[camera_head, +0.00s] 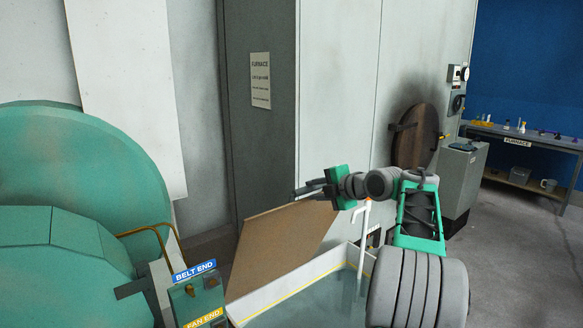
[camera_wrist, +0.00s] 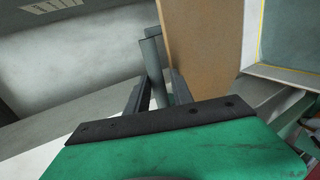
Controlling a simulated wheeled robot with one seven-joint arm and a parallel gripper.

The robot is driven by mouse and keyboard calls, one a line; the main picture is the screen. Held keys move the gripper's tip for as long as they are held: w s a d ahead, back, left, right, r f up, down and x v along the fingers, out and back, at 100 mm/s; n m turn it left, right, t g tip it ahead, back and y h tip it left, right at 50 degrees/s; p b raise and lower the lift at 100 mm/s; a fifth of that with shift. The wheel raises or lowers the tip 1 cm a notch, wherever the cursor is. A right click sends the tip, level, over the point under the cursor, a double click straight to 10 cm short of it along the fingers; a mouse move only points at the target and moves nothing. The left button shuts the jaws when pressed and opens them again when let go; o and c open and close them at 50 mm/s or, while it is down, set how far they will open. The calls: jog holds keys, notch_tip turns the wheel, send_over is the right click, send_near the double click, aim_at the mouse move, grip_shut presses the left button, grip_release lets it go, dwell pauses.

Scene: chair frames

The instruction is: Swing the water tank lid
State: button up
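The water tank lid (camera_head: 280,245) is a flat brown board, raised and steeply tilted over the left side of the tank. The tank (camera_head: 290,290) has pale walls with a yellow line, and water shows inside. My gripper (camera_head: 308,190) is at the lid's upper edge. In the wrist view, my gripper (camera_wrist: 157,90) has its dark fingers on both sides of a grey round bar (camera_wrist: 152,60), which looks like the lid's handle. The fingers appear to close on it. The brown lid (camera_wrist: 205,50) runs just right of the fingers, and the tank's rim (camera_wrist: 250,40) lies beyond.
A white pipe (camera_head: 363,240) stands at the tank's back right, near my arm. A green post with belt-end and fan-end labels (camera_head: 197,295) and a large green machine (camera_head: 80,170) are on the left. The grey furnace cabinet (camera_head: 340,100) stands behind. Open floor is at right.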

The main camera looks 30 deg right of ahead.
jog(key=shift+f, duration=0.4)
grip_shut()
